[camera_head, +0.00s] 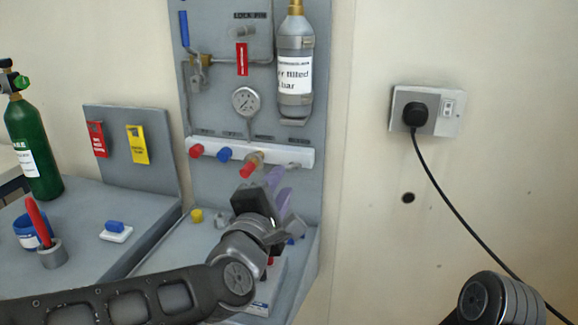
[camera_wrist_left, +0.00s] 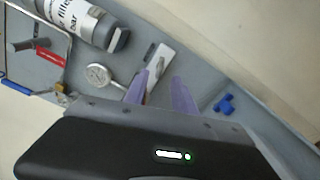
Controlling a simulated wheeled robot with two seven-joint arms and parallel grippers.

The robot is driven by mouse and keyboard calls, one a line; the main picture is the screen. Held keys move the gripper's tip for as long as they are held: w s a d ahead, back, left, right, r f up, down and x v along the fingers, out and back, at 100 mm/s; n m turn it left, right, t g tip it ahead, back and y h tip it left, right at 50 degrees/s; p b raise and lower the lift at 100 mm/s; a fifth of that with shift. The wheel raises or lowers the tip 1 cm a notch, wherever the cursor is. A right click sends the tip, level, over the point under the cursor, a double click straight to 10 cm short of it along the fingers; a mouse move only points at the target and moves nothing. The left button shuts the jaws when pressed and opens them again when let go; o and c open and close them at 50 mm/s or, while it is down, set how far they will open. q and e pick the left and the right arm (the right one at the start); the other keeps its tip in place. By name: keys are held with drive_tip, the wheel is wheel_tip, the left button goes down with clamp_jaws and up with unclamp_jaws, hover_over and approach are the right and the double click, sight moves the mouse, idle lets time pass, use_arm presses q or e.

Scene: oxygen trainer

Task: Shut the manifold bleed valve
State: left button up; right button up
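The white manifold bar (camera_head: 225,150) runs across the upright grey panel. It carries a red knob (camera_head: 196,151), a blue knob (camera_head: 224,154) and a red-handled brass valve (camera_head: 252,163); a small grey part is at its right end. The labels are too small to read, so I cannot tell which is the bleed valve. My left gripper (camera_head: 280,188) is in front of the panel, just below the manifold's right part. In the left wrist view, its purple fingers (camera_wrist_left: 160,85) are apart with nothing visible held; the manifold (camera_wrist_left: 157,58) shows beyond them. My right gripper is out of view.
Above the manifold are a gauge (camera_head: 246,101) and a grey cylinder (camera_head: 295,70). A green cylinder (camera_head: 34,145) stands on the bench at left. A blue part (camera_wrist_left: 225,103) lies right of the fingers. A black cable (camera_head: 450,205) hangs from the wall socket.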

sight(290, 169)
use_arm(q)
drive_tip(key=x, duration=0.7)
drive_tip(key=shift+w+d, duration=0.1)
drive_tip(key=shift+w, duration=0.25)
clamp_jaws()
idle(0.3)
